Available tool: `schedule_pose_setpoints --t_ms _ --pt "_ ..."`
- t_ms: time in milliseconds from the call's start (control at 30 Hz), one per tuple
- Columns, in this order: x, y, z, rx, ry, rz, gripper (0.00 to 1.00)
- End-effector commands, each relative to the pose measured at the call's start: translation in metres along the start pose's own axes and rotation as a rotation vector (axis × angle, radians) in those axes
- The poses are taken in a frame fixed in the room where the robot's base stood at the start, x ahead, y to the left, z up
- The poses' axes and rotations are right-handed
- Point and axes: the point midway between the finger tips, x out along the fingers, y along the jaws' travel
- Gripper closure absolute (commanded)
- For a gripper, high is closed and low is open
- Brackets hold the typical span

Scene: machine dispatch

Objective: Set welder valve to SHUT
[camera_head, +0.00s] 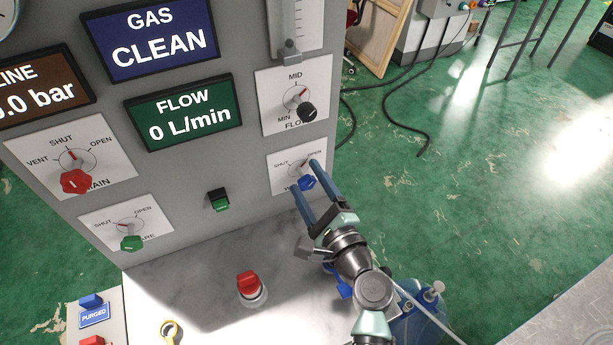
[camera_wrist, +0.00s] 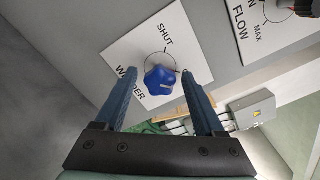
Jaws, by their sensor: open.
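The welder valve is a blue lobed knob (camera_head: 306,183) on a white plate (camera_head: 280,160) at the lower right of the grey panel. In the head view, SHUT is printed left of the dial and OPEN right; a small red mark leans toward OPEN. In the wrist view, the blue knob (camera_wrist: 160,80) shows between my fingers, with SHUT above it and WELDER at lower left; OPEN is not readable there. My gripper (camera_head: 304,175) is open, its blue fingers on either side of the knob. Whether they touch it I cannot tell.
A black flow knob (camera_head: 307,109) sits just above. A red main knob (camera_head: 75,181) and green knob (camera_head: 131,243) are at the left. A red knob (camera_head: 249,284) stands on the ledge below, near a yellow ring (camera_head: 170,331). Green floor lies right of the panel.

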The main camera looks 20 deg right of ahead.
Motion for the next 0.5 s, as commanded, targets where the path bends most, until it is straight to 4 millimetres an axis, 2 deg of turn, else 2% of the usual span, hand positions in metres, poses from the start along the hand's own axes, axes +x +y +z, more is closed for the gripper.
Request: schedule_pose_setpoints --t_ms 133,400,500 --pt "0.0086 0.0 0.0003 0.0 0.0 0.0 0.29" --pt "0.0094 0.0003 0.0002 0.0 0.0 0.0 0.29" --pt "0.0093 0.0002 0.0002 -0.001 0.0 0.0 0.45"
